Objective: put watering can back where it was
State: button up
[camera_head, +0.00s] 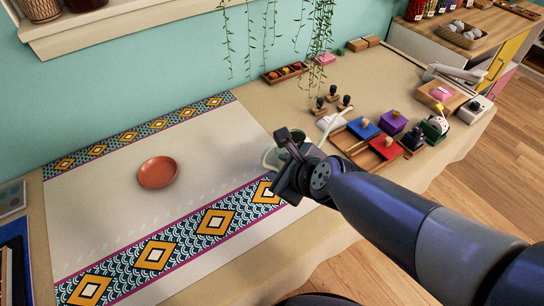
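My gripper (286,160) is over the right end of the patterned cloth. A pale spout-like piece (332,124) shows just to the right. The rest of the can is hidden behind my gripper and wrist. I cannot tell whether the fingers are closed on it or whether it is lifted. A round terracotta dish (158,172) lies empty on the cloth to the left.
The patterned cloth (110,205) covers the table's left part. At right are a wooden tray (345,141) with coloured blocks, dark-topped stamps (333,92) and a black-and-green item (434,128). Vines (318,35) hang above the back. The cloth around the dish is clear.

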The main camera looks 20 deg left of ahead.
jog(key=p+v, duration=0.2)
jog(key=v, duration=0.3)
jog(key=shift+s+r, duration=0.1)
jog(key=shift+s, duration=0.05)
dwell(0.5)
